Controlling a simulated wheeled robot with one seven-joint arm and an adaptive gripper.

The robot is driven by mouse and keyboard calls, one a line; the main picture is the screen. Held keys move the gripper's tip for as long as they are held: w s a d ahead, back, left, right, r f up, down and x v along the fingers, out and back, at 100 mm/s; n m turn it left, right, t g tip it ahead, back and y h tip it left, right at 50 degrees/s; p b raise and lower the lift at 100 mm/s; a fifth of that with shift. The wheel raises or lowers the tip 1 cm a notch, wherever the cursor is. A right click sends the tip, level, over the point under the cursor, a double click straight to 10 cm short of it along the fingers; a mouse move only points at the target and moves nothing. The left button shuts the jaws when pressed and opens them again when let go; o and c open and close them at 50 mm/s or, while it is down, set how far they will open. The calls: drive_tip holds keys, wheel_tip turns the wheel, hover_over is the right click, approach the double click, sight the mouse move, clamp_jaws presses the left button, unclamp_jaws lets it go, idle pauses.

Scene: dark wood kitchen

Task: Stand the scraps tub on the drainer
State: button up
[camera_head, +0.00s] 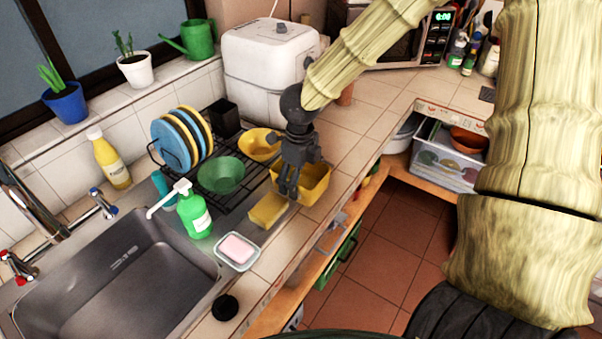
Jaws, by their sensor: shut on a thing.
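The scraps tub, which I take to be the yellow open tub (316,187), is at the right end of the black wire drainer (241,194). My gripper (289,190) points down and is shut on the tub's near left wall; its fingers hide part of the tub. The tub looks about upright. I cannot tell whether its base touches the drainer or the counter or hangs just above. The drainer also holds blue and yellow plates (172,142) in a row, a green bowl (221,176) and a yellow bowl (259,145).
A yellow sponge (268,211) lies just in front of the tub. A green soap bottle (195,214), a pink soap on a dish (237,250) and the sink (115,285) are to the left. A white appliance (262,70) stands behind. The counter at right (352,135) is clear.

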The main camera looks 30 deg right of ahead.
sight(302, 175)
drive_tip(key=w, duration=0.1)
drive_tip(key=w+d, duration=0.2)
drive_tip(key=shift+d+f+p, duration=0.25)
drive_tip(key=shift+p, duration=0.15)
drive_tip(key=shift+w+d+r, duration=0.1)
drive_tip(key=shift+w+d, duration=0.1)
drive_tip(key=shift+f+p, duration=0.55)
drive_tip(key=shift+f, duration=1.25)
drive_tip(key=shift+f, duration=0.2)
drive_tip(key=o, duration=1.1)
drive_tip(key=shift+r, duration=0.15)
wheel_tip(302, 175, up, 12)
drive_tip(key=b, duration=0.1)
